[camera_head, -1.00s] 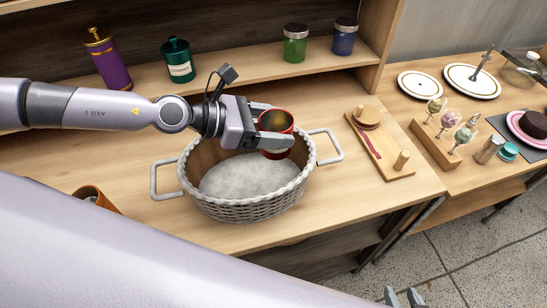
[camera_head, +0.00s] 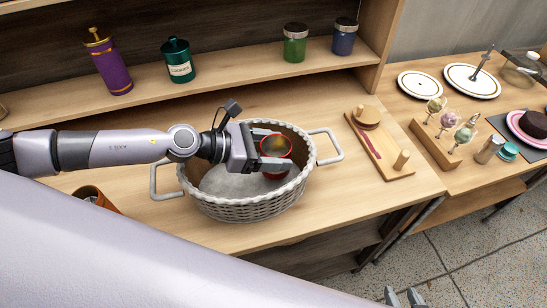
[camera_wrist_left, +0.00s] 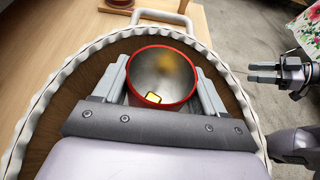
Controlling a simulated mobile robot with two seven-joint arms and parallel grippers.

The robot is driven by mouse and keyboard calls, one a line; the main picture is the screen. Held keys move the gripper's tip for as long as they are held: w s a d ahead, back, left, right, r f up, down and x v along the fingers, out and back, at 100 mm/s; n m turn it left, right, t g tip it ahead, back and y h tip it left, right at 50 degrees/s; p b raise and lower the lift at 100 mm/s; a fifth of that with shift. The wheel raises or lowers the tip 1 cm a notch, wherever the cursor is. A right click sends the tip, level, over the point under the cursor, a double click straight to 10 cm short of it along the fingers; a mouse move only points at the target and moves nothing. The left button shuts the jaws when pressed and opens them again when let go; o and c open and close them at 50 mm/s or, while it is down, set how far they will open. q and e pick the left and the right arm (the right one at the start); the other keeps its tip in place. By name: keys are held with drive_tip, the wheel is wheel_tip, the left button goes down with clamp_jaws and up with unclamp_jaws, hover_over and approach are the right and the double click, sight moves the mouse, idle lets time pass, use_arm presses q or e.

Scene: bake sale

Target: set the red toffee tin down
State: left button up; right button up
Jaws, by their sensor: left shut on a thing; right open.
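The red toffee tin (camera_head: 276,148) is an open, round tin with a red rim and a grey inside. My left gripper (camera_head: 272,150) is shut on it, with one finger on each side. The tin is upright or nearly so, inside the wicker basket (camera_head: 247,209) near its right part. In the left wrist view the tin (camera_wrist_left: 163,77) sits between the two fingers, and its lower part is hidden. I cannot tell whether it touches the basket's grey lining (camera_head: 228,182). My right gripper (camera_head: 404,297) shows at the bottom edge, open and empty.
A wooden board (camera_head: 385,157) with a round wooden piece lies right of the basket. An orange-brown container (camera_head: 95,198) stands to the left, partly hidden. Jars and a purple canister (camera_head: 110,66) stand on the shelf behind. Bare tabletop lies around the basket.

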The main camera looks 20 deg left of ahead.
use_arm(q)
drive_tip(key=shift+f, duration=1.65)
drive_tip(key=shift+f, duration=0.2)
drive_tip(key=o, duration=1)
drive_tip(key=shift+o, duration=0.2)
